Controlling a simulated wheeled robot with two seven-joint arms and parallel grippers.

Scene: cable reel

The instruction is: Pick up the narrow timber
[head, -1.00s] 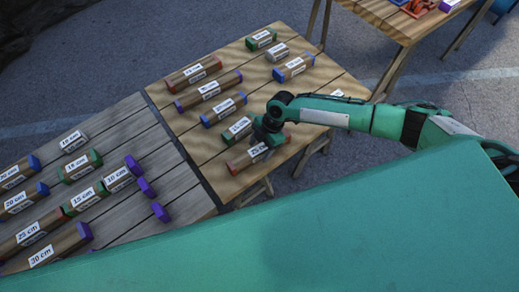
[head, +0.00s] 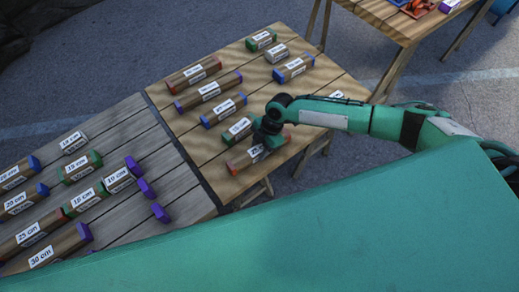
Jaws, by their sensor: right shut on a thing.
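Several labelled timbers with coloured ends lie on the brown wooden table (head: 172,122). My right gripper (head: 264,146) points down over a timber with reddish ends (head: 240,162) near the table's front edge. It is shut on that timber, whose label is partly hidden by the jaws. The timber lies at or just above the table top; I cannot tell which. A green-ended timber (head: 234,131) lies just behind it. I cannot tell from the view which timber is the narrow one. My left gripper is not in view.
A grey plank table (head: 130,215) at the left holds more labelled timbers, such as a purple-ended one (head: 62,243). Another table (head: 375,12) stands at the top right with orange items. A large green surface fills the front.

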